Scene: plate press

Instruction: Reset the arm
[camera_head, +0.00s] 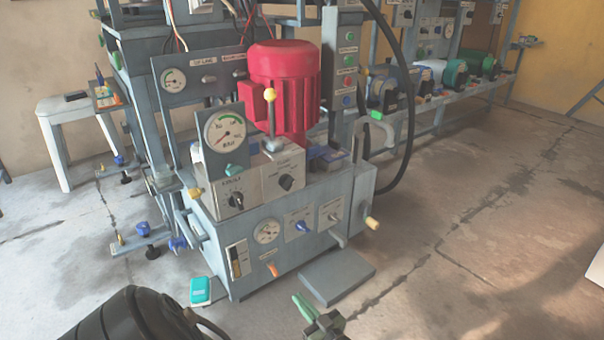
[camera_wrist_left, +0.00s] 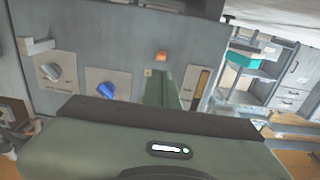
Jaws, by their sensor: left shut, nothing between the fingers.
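My left gripper (camera_head: 299,300) is at the bottom of the head view, in front of the machine and near the grey plate on the floor. Its green fingers are shut together with nothing between them. In the left wrist view the closed fingers (camera_wrist_left: 162,88) point at the front panel of the machine, below an orange button (camera_wrist_left: 161,56). No contact with the panel can be seen. The black rounded part at the lower left of the head view is my own arm. My right gripper is not in view.
The grey press machine (camera_head: 285,225) carries a red motor (camera_head: 284,80), gauges, knobs and a yellow-tipped lever (camera_head: 271,115). A grey floor plate (camera_head: 337,276) and a teal pedal (camera_head: 201,290) lie at its foot. A white stool (camera_head: 78,106) stands left.

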